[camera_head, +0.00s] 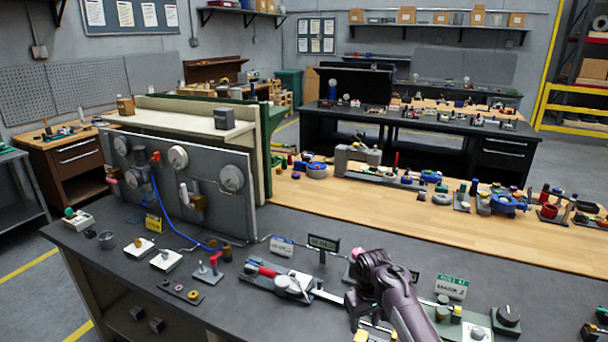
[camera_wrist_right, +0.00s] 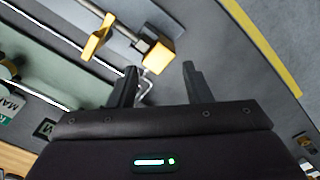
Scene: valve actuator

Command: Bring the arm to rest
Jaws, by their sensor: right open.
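My right arm (camera_head: 405,305) reaches in from the bottom of the head view over the dark bench. Its dark gripper (camera_head: 358,314) points down near the bench's front part. In the right wrist view the gripper (camera_wrist_right: 160,72) is open, with its two black fingers apart. A thin bent metal rod (camera_wrist_right: 146,84) shows between the fingers; I cannot tell its distance from them. A yellow block (camera_wrist_right: 160,54) on a metal shaft and a yellow handle (camera_wrist_right: 97,37) lie just beyond the fingertips. No grip on anything is visible. My left gripper is out of view.
The dark bench (camera_head: 190,300) carries a grey gauge panel (camera_head: 210,200), a red-handled valve fixture (camera_head: 275,277), small sign stands (camera_head: 452,287) and a black knob (camera_head: 508,316) close to my arm. A wooden-topped bench (camera_head: 400,212) with several valve parts stands behind.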

